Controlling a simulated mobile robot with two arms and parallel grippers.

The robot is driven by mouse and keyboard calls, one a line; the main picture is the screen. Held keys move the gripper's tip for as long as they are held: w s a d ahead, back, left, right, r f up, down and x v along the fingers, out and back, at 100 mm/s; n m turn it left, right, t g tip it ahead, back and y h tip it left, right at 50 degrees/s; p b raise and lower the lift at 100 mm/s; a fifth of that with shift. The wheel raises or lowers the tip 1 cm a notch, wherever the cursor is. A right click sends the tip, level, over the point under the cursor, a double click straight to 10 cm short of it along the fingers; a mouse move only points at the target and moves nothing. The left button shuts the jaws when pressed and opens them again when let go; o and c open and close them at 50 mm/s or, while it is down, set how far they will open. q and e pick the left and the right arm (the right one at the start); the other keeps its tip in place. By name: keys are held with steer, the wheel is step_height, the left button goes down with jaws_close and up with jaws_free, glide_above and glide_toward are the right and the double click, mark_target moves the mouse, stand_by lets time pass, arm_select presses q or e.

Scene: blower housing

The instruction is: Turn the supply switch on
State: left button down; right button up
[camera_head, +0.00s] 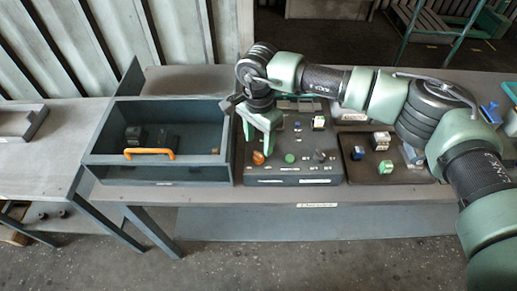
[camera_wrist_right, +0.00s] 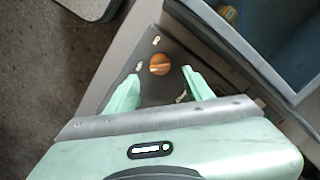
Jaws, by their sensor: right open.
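A dark control panel (camera_head: 295,170) stands on the table, with an orange rotary knob (camera_head: 258,158), a green button (camera_head: 290,158) and a black knob (camera_head: 320,156) along its front. The labels are too small to read, so I cannot tell which is the supply switch. My right gripper (camera_head: 262,138) points down over the panel's left side, open and empty. In the right wrist view the orange knob (camera_wrist_right: 160,64) shows just beyond the gap between the open fingertips (camera_wrist_right: 161,76). I cannot tell whether they touch it. My left gripper is not in view.
Left of the panel is a grey open box (camera_head: 208,172) with an orange handle (camera_head: 149,153) and dark parts inside. Right of it, a dark board (camera_head: 390,173) holds small blocks. The table's front edge runs just before the panel. The left table is mostly clear.

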mark_target(259, 153)
step_height(259, 153, down, 4)
steer(key=shift+p, duration=0.75)
steer(key=shift+f, duration=0.7)
jaws_close()
